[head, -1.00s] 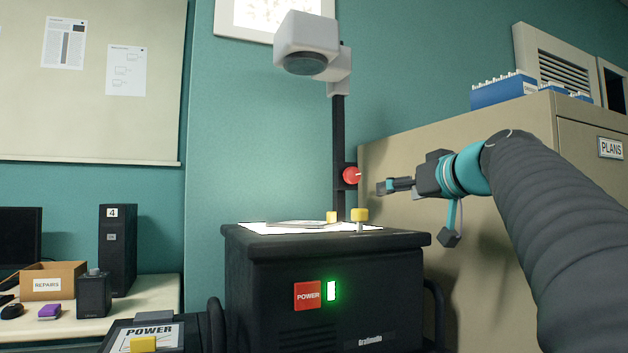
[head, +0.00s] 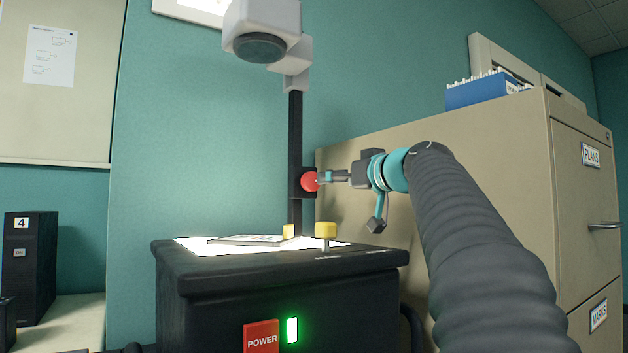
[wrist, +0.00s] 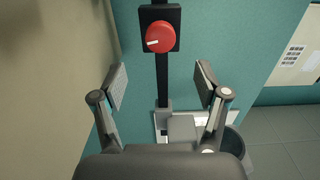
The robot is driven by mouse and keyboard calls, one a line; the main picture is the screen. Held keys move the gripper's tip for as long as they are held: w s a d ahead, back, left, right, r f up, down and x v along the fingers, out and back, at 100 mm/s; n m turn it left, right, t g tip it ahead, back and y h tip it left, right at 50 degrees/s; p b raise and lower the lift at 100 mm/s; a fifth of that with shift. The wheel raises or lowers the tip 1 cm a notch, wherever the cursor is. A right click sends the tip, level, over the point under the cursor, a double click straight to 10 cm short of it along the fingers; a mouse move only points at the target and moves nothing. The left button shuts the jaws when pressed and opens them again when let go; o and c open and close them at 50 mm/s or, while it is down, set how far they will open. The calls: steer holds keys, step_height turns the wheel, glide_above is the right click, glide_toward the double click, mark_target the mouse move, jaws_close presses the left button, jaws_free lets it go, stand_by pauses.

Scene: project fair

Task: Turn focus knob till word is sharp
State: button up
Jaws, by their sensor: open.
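The red focus knob (head: 310,181) sits on a black block on the projector's upright post (head: 296,140). In the wrist view the red knob (wrist: 160,37) shows whole, with a white mark pointing left, beyond and above the fingers. My gripper (head: 325,177) is at the knob's right side in the head view; whether it touches cannot be told there. In the wrist view my gripper (wrist: 160,88) is open and empty, its fingers apart below the knob. The projector head (head: 262,35) is above. The lit stage (head: 195,244) bears a dark-edged sheet; no projected word shows.
A beige cabinet (head: 440,140) stands close behind and right of my arm, with a blue box (head: 485,90) on top. Yellow knobs (head: 326,230) stand on the stage corner. A red POWER switch (head: 261,337) is on the projector's front beside a lit green light.

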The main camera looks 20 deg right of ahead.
mark_target(314, 182)
steer(key=w+p, duration=0.1)
steer(key=w, duration=0.2)
steer(key=w+a, duration=0.1)
steer(key=w, duration=0.2)
steer(key=w+p, duration=0.1)
steer(key=w, duration=0.2)
steer(key=shift+a+p, duration=0.3)
steer(key=shift+a, duration=0.1)
steer(key=c, duration=1.2)
steer(key=shift+o, duration=0.2)
steer(key=shift+m+p, duration=0.3)
steer(key=shift+m, duration=2.5)
steer(key=o, duration=1.2)
steer(key=shift+c, duration=0.2)
